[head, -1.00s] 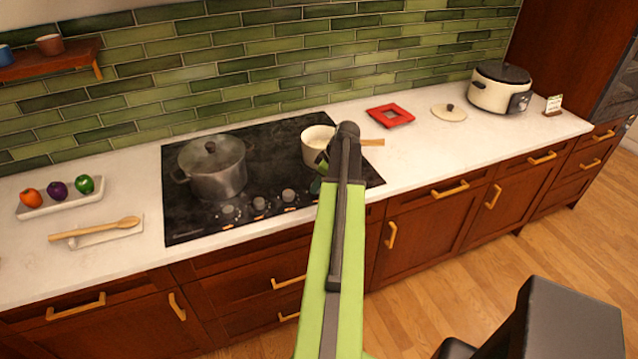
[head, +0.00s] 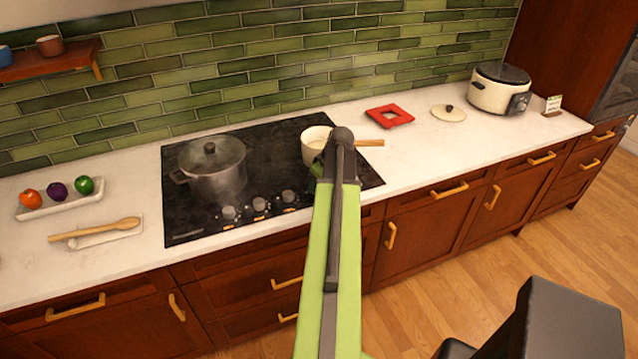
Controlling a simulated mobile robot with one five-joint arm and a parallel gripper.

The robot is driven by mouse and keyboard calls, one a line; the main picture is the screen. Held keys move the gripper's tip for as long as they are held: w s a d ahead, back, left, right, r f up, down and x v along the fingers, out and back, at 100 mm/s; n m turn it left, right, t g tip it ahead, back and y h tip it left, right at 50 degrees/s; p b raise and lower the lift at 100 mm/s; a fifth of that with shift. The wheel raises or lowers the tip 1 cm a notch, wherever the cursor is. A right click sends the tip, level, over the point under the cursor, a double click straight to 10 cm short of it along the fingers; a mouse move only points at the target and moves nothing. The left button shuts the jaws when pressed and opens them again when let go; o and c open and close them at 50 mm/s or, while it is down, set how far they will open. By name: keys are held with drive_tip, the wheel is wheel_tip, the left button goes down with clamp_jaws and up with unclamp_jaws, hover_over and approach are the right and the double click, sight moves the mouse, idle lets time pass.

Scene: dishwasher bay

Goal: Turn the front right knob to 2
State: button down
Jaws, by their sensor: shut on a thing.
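The black cooktop (head: 185,225) is set in the white counter. Three knobs show along its front: a left one (head: 228,212), a middle one (head: 259,204) and another (head: 288,195) just left of my arm. The front right knob is hidden behind my arm, so its pointer and setting cannot be read. My gripper (head: 318,168) shows only as a small part at the left of my arm, low over the front right of the cooktop. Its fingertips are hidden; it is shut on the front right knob.
A lidded grey pot (head: 215,172) stands on the left of the cooktop. A cream saucepan (head: 316,143) with a wooden handle (head: 369,142) stands close behind my gripper. A spoon (head: 100,230) lies on the left counter. A red trivet (head: 390,116) lies to the right.

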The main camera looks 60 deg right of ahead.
drive_tip(key=m+h, duration=0.1)
drive_tip(key=m, duration=0.3)
drive_tip(key=shift+a+g, duration=0.15)
drive_tip(key=shift+g, duration=0.25)
drive_tip(key=shift+m+g+h, duration=0.3)
drive_tip(key=shift+m+h, duration=0.5)
drive_tip(key=shift+m, duration=1.2)
drive_tip(key=c, duration=1)
unclamp_jaws()
drive_tip(key=shift+w, duration=0.1)
